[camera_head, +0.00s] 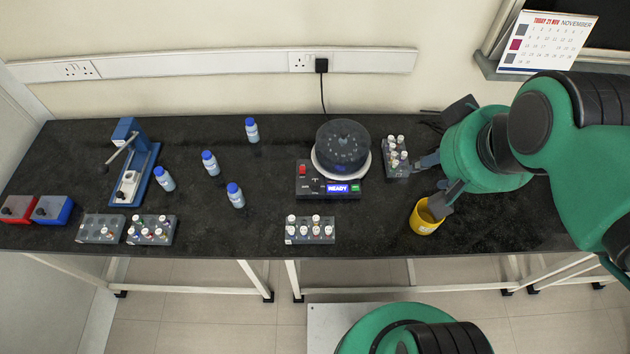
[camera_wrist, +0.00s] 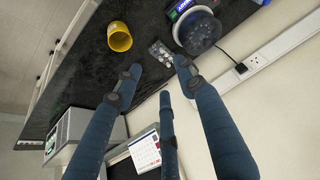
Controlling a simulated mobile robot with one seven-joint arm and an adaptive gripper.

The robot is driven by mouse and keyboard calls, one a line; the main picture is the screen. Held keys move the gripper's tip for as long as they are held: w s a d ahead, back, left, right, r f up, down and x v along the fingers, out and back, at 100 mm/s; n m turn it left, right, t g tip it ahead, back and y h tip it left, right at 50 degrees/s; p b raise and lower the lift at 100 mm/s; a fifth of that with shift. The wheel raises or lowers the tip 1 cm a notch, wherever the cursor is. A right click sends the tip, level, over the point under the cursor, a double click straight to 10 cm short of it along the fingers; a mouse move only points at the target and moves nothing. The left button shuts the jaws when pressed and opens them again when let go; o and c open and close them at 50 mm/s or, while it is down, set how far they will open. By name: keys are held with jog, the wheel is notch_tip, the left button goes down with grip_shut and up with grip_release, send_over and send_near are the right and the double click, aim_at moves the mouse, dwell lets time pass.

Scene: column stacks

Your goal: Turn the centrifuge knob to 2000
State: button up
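The centrifuge (camera_head: 342,148) stands right of the middle of the bench in the head view. It has a dark, clear-lidded round bowl on a white ring, and a black control base (camera_head: 312,189) in front with a lit blue READY display, a red button and a green button. The knob is too small to make out clearly. My gripper (camera_head: 434,183) is to the right of the centrifuge, with its fingers spread and nothing between them. In the wrist view the open fingers of my gripper (camera_wrist: 157,74) point towards the bench, and the centrifuge (camera_wrist: 197,30) is at the top right, apart from them.
A tube rack (camera_head: 397,172) stands between the centrifuge and my gripper. A yellow cup (camera_head: 425,220) stands close to the lower finger. Another tube rack (camera_head: 310,240) is at the front edge. Several blue-capped bottles (camera_head: 236,197) and a blue press (camera_head: 140,175) stand to the left.

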jog(key=shift+w, duration=0.1)
jog(key=shift+c, duration=0.2)
jog(key=m+g+p, duration=0.3)
jog(key=g+p, duration=0.3)
jog(key=p, duration=0.1)
send_over(315, 182)
notch_tip(315, 182, down, 21)
notch_tip(315, 182, down, 14)
jog(key=b, duration=0.2)
jog(key=shift+r+b, duration=0.15)
jog(key=shift+b, duration=0.25)
